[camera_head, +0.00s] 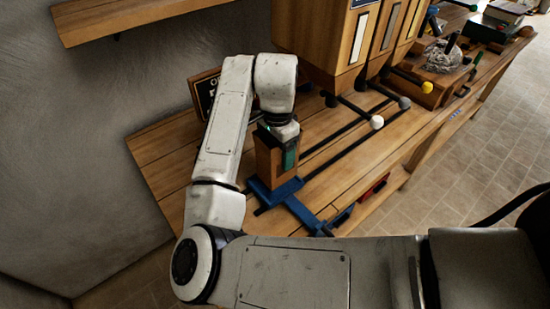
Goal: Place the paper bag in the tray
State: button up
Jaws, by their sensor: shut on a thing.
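My gripper (287,140) points down over the near left part of the wooden bench and is shut on a brown, box-shaped paper bag (267,165). Dark green finger parts show against the bag's upper side. The bag is upright. A blue, low piece (305,213) with a crossbar lies right below the bag and reaches toward the bench's front edge. I cannot tell whether the bag touches it, or whether it is the tray. My arm hides part of the bench on the left.
Wooden dispensers (340,60) stand behind to the right, with dark rods ending in balls (377,122) reaching over the bench (370,155). A dark sign (206,92) is behind my arm. A shelf (120,18) juts from the wall. Clutter fills the bench's far right end.

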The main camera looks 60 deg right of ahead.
jog(key=f, duration=0.1)
jog(key=f+p, duration=0.1)
jog(key=f, duration=0.1)
jog(key=shift+w+f, duration=0.1)
jog(key=shift+w, duration=0.3)
jog(key=shift+f, duration=0.4)
jog(key=shift+f, duration=0.1)
jog(key=o, duration=1.1)
jog(key=shift+c, duration=0.2)
notch_tip(320, 180, up, 12)
jog(key=shift+r+b, duration=0.15)
jog(key=shift+b, duration=0.45)
